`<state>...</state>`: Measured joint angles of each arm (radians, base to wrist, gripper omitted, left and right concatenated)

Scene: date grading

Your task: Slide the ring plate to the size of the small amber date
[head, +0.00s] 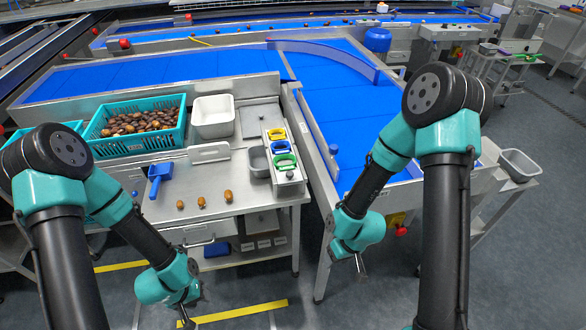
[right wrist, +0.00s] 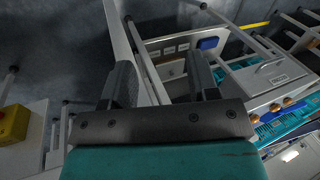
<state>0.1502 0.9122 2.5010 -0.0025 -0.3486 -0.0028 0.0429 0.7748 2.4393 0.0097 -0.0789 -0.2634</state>
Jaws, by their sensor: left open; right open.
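Three amber-brown dates lie in a row on the steel table: a left one (head: 180,205), a middle one (head: 201,201) and a right one (head: 229,196). The left one looks smallest. The ring plate, with yellow (head: 277,134), blue (head: 280,147) and green (head: 286,161) rings, sits on a narrow metal block at the table's right side. My left gripper (head: 187,315) is low in front of the table, apart from the dates. My right gripper (head: 361,266) is right of the table, away from the rings; its fingers stand apart and empty in the right wrist view (right wrist: 160,84).
A teal crate (head: 98,131) of dark dates and a white tub (head: 213,117) stand behind. A grey bin (head: 259,162) stands beside the rings. A blue conveyor (head: 345,110) runs right of the table. The table's front is clear.

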